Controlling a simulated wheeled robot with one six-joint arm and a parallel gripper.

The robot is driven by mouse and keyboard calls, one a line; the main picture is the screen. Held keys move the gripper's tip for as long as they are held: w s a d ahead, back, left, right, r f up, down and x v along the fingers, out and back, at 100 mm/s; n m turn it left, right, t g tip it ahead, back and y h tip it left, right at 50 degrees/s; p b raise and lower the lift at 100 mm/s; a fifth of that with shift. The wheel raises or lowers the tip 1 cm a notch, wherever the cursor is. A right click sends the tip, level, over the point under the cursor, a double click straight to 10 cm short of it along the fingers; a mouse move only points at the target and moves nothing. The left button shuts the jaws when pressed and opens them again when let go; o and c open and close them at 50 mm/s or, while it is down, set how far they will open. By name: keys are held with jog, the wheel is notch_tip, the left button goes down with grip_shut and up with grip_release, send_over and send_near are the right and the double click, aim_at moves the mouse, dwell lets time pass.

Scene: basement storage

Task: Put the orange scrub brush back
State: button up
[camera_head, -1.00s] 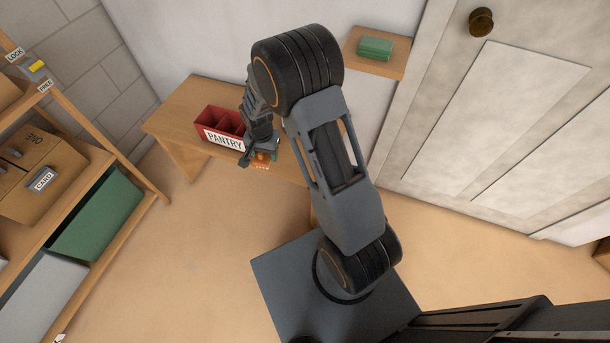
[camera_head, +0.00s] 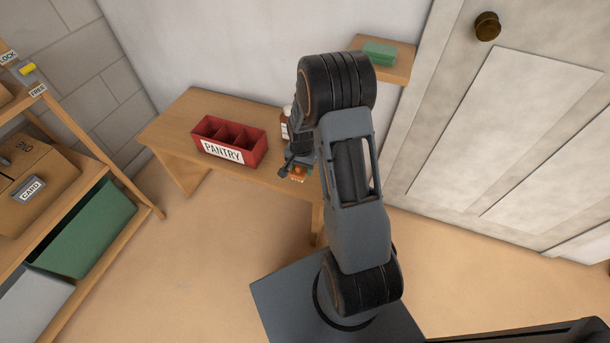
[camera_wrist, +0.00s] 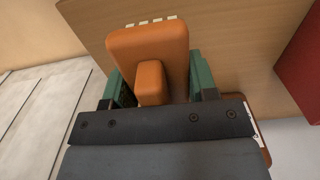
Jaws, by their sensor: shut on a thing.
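The orange scrub brush (camera_wrist: 150,52) fills the middle of the wrist view, with a row of pale bristles just showing at its far edge. My gripper (camera_wrist: 155,90) is shut on its raised orange grip, one green-padded finger on each side. In the head view the brush (camera_head: 298,174) is a small orange patch at the end of my gripper (camera_head: 296,168), over or by the front edge of the wooden table (camera_head: 180,125). My arm hides part of it. I cannot tell how high it is above the table.
A red divided box labelled PANTRY (camera_head: 258,150) stands on the table, left of my gripper. A wall shelf (camera_head: 398,68) holds a green block (camera_head: 379,53). A wooden rack (camera_head: 110,235) with bins stands left; a door (camera_head: 500,110) is right.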

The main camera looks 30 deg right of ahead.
jog(key=shift+d+f, duration=0.4)
jog(key=shift+f, duration=0.1)
jog(key=shift+d+f+b, duration=0.15)
jog(key=shift+f+b, duration=0.4)
jog(key=shift+f, duration=1.15)
jog(key=shift+f, duration=0.15)
jog(key=o, duration=1)
jog(key=shift+c, duration=0.2)
